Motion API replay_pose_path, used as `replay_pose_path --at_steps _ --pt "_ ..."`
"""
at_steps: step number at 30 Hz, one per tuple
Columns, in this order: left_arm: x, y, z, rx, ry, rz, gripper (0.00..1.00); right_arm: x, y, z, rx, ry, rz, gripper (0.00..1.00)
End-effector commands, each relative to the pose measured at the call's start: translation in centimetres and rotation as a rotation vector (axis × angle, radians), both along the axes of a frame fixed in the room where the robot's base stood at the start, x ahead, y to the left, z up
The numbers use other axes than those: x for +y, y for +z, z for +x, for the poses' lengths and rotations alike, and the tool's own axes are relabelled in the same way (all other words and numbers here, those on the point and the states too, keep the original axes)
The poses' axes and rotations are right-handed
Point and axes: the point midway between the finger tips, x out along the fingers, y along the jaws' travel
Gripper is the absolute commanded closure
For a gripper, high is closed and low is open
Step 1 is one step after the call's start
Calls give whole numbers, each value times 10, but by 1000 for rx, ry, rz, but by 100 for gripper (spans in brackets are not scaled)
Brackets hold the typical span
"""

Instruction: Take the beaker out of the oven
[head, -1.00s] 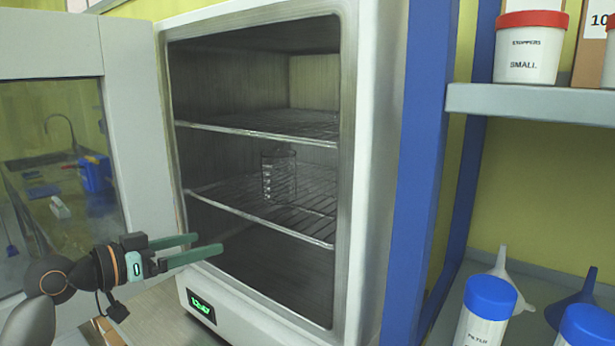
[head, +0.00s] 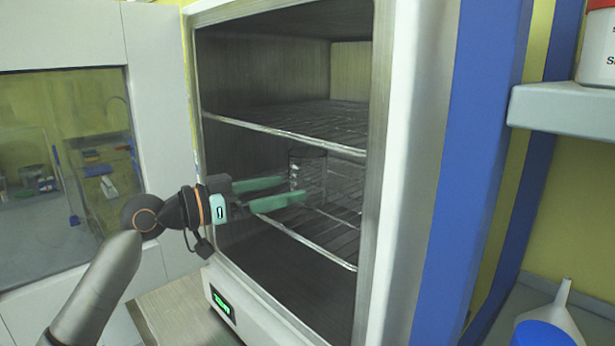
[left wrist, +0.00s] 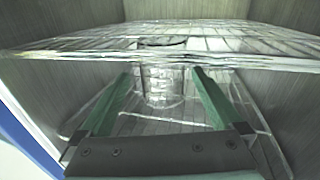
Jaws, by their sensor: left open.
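The glass beaker (head: 308,167) stands upright on the lower wire shelf (head: 318,238) inside the oven (head: 405,130). My left gripper (head: 294,190) reaches into the oven, level with the lower shelf. Its green fingers are open, with the beaker just ahead of their tips. In the left wrist view the beaker (left wrist: 162,80) appears between and beyond the two fingers (left wrist: 160,78), and the fingers do not visibly touch it. My right gripper is not in view.
An upper wire shelf (head: 285,132) spans the oven above the beaker. The oven's right wall and a blue post (head: 480,140) stand to the right.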

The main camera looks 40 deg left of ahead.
Motion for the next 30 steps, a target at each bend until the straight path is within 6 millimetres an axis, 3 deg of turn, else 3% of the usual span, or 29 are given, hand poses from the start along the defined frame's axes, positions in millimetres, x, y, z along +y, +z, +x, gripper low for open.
replay_pose_path --at_steps 9,15,25,30 --pt "-7 14 30 3 0 2 0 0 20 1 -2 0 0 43" --pt "-13 12 48 0 0 1 0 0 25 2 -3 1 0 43" --pt "-14 10 52 -2 0 -2 0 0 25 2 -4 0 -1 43" --pt "-14 10 52 -1 0 -1 19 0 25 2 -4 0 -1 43"
